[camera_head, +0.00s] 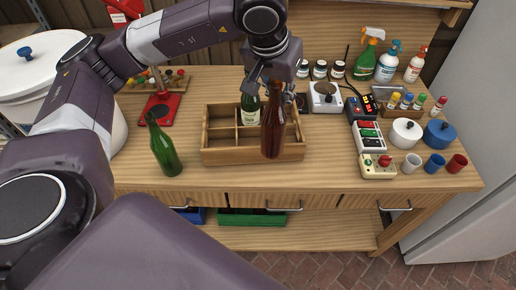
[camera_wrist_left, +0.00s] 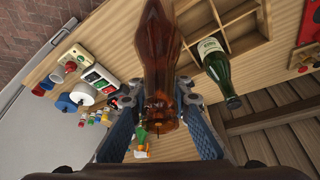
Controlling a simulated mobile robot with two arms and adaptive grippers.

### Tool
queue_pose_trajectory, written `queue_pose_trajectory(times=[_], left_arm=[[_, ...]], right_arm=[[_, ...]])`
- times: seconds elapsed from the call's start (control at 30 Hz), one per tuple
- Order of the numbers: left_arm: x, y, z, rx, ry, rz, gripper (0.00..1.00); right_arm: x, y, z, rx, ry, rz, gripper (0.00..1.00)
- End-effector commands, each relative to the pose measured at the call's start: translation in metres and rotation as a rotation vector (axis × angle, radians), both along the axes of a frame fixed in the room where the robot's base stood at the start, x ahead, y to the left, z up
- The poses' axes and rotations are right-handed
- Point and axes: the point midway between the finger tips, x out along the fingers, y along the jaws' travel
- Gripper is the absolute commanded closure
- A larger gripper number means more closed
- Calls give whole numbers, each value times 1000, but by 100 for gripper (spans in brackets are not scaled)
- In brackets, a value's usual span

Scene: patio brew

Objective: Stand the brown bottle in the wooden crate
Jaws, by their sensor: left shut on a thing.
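The brown bottle (camera_head: 272,125) is held upright in my left gripper (camera_head: 268,84), in front of the right part of the wooden crate (camera_head: 223,157) in the head view. In the left wrist view my left gripper (camera_wrist_left: 160,118) is shut on the brown bottle (camera_wrist_left: 158,65) near its neck. The bottle hides part of the crate's right side; whether its base is inside or above the crate I cannot tell. A labelled green bottle (camera_head: 250,108) stands in a back compartment of the crate and shows in the wrist view (camera_wrist_left: 217,70). My right gripper is not in view.
A plain green bottle (camera_head: 163,148) stands left of the crate. A red stand (camera_head: 160,107) is behind it. A white scale (camera_head: 324,98), control boxes (camera_head: 369,137), pots (camera_head: 405,133) and mugs (camera_head: 434,164) fill the right side. Bare tabletop lies in front of the crate.

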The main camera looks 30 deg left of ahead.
Motion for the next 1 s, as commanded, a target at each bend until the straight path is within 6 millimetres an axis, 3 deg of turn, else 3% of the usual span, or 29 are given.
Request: queue_pose_trajectory(times=[0.1, 0.3, 0.5, 0.77, 1.0], left_arm=[[22, 27, 33, -5, -7, 38, 100], [40, 66, 80, -5, -7, 63, 100], [43, 88, 106, -3, -6, 65, 100], [43, 92, 103, 0, -3, 63, 100], [42, 93, 57, 1, 1, 64, 100]], right_arm=[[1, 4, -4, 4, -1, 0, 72], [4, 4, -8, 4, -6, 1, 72], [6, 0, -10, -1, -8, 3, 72], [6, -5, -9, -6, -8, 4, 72], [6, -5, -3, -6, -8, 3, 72]])
